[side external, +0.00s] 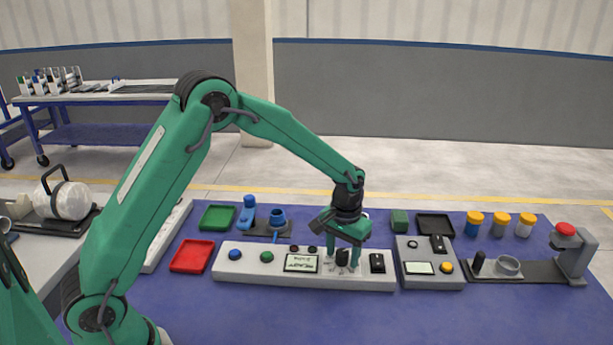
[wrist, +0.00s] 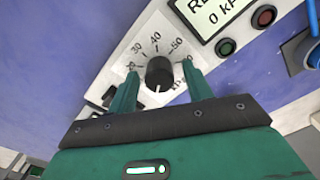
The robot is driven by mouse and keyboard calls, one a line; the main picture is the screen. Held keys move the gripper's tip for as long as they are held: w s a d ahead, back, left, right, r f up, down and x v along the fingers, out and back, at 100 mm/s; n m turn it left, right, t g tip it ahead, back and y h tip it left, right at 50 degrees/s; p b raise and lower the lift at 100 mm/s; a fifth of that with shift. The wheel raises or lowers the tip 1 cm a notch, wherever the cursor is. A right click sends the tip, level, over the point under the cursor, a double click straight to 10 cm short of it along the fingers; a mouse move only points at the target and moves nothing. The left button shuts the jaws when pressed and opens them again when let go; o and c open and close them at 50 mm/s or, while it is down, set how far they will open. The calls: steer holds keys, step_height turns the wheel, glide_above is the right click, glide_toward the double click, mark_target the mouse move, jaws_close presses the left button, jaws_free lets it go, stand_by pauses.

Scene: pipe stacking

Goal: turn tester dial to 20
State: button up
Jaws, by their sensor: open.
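The tester (side external: 222,272) is a long pale box with a display, buttons and a black dial knob (side external: 342,257). In the wrist view the dial knob (wrist: 160,73) sits on a white scale plate (wrist: 156,38) marked about 20 to 60. A small white mark shows on the knob's near side, away from the numbers. My gripper (side external: 343,264) points down over the knob. In the wrist view my gripper (wrist: 160,70) has its green fingers open, one on each side of the knob, with visible gaps. The left finger partly covers the area by the 20.
Red (side external: 192,256) and green (side external: 216,217) trays lie at left. A grey box with a yellow button (side external: 446,267) stands right of the tester. Several capped jars (side external: 500,225) stand at back right.

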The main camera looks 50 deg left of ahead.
steer(key=c, duration=1)
steer(key=shift+o, duration=0.2)
steer(key=shift+m, duration=0.4)
steer(key=m, duration=0.7)
steer(key=shift+d, duration=0.1)
steer(key=m, duration=0.3)
steer(key=shift+m, duration=0.4)
steer(key=shift+r+m, duration=0.1)
steer(key=shift+m, duration=2)
